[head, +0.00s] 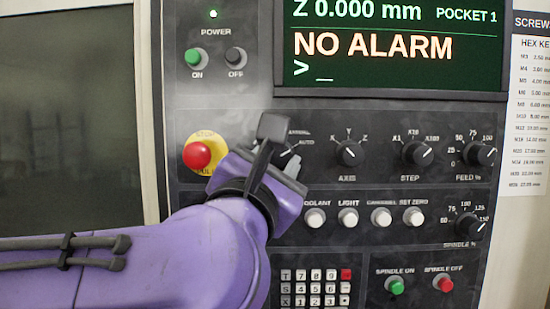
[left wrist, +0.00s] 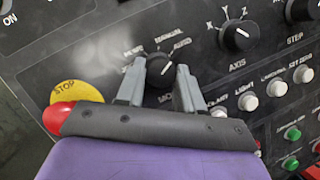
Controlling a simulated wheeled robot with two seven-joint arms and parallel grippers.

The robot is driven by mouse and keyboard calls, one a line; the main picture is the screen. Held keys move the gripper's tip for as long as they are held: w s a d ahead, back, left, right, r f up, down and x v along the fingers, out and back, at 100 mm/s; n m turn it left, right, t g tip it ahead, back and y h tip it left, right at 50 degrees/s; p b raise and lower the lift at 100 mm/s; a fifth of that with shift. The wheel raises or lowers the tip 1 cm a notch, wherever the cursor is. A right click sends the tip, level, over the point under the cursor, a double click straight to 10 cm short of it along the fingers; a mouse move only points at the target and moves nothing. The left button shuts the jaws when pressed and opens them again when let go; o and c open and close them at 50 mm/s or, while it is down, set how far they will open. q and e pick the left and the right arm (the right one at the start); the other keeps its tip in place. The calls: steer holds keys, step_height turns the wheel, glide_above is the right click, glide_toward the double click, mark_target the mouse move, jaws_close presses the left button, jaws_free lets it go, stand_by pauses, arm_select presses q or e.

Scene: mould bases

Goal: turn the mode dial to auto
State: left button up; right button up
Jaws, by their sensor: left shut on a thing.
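The mode dial (left wrist: 157,74) is a black round knob with a white pointer line, on the dark control panel. In the left wrist view my left gripper (left wrist: 161,66) has one grey finger on each side of it, shut on the knob. The pointer slants up and right, toward the side where AUTO (left wrist: 182,42) is printed; I cannot tell if it lines up exactly. In the head view my left gripper (head: 283,147) covers most of the dial (head: 291,152), and only its right part and the MANUAL and AUTO labels show. My right gripper is out of view.
The red stop button (head: 197,155) on its yellow disc sits close left of my gripper. The axis dial (head: 347,152) is to the right. White push buttons, including the light button (head: 348,217), lie below. The screen (head: 400,45) above reads NO ALARM.

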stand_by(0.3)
arm_select(q)
steer(key=o, duration=1)
steer(key=shift+s+f, duration=0.15)
steer(key=shift+s, duration=0.05)
steer(key=b+v, duration=0.4)
steer(key=v, duration=0.6)
steer(key=shift+s+b, duration=0.1)
steer(key=shift+b, duration=0.2)
